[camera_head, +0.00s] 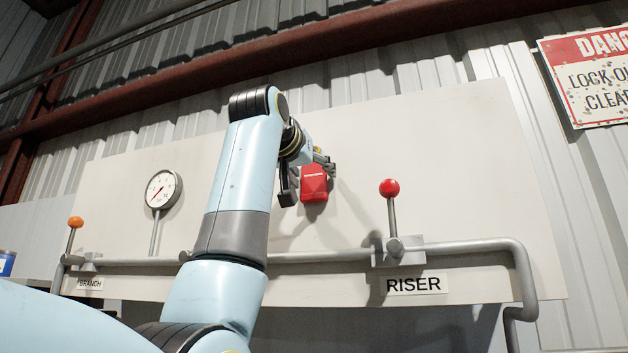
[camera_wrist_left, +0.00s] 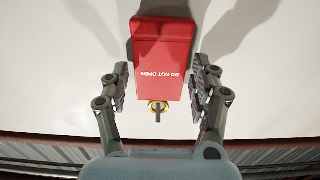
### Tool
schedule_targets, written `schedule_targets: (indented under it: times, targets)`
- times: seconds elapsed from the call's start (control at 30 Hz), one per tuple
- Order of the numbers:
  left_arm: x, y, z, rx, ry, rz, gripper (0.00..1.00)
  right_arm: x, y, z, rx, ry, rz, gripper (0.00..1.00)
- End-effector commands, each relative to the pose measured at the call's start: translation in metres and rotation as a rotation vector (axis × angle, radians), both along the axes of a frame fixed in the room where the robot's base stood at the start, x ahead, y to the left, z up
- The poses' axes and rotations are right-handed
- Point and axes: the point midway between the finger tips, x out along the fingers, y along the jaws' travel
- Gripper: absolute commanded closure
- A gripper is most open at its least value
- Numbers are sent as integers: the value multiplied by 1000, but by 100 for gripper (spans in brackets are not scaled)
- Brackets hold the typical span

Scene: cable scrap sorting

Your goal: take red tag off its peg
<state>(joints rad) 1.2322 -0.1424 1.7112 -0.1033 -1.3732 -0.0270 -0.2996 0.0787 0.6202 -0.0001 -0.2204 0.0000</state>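The red tag (camera_head: 314,184) hangs on the pale panel (camera_head: 480,150), a little above the panel's middle. In the left wrist view the red tag (camera_wrist_left: 160,60) shows "DO NOT OPEN" upside down. A yellow-rimmed eyelet (camera_wrist_left: 157,107) with a small peg end (camera_wrist_left: 159,117) in it sits at the tag's edge nearest the gripper. My left gripper (camera_head: 308,182) is at the tag. In the wrist view my left gripper (camera_wrist_left: 160,80) is open, one finger on each side of the tag, with a gap at both sides. My right gripper is out of view.
A grey pipe (camera_head: 310,257) runs along the panel below the tag. A lever with a red knob (camera_head: 389,188) stands at RISER, right of the gripper. A round gauge (camera_head: 163,189) and an orange-knobbed lever (camera_head: 76,222) are at left. The panel around the tag is clear.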

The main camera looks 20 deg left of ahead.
Motion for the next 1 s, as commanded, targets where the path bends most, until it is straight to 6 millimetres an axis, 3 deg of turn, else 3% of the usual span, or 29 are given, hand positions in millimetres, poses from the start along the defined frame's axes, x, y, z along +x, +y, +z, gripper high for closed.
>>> schedule_targets:
  times: [0.03,0.2,0.47,0.67,0.87,1.0]
  targets:
    - [0,0,0,0,0,0,46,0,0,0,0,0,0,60]
    - [0,0,0,0,0,0,67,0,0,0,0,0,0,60]
    - [0,0,1,0,-1,0,67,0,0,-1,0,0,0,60]
    - [-1,0,4,0,-2,-1,67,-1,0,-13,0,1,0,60]
    - [-40,1,3,0,-8,-2,67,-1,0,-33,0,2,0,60]
    - [-80,3,3,0,-8,-1,67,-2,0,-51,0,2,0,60]
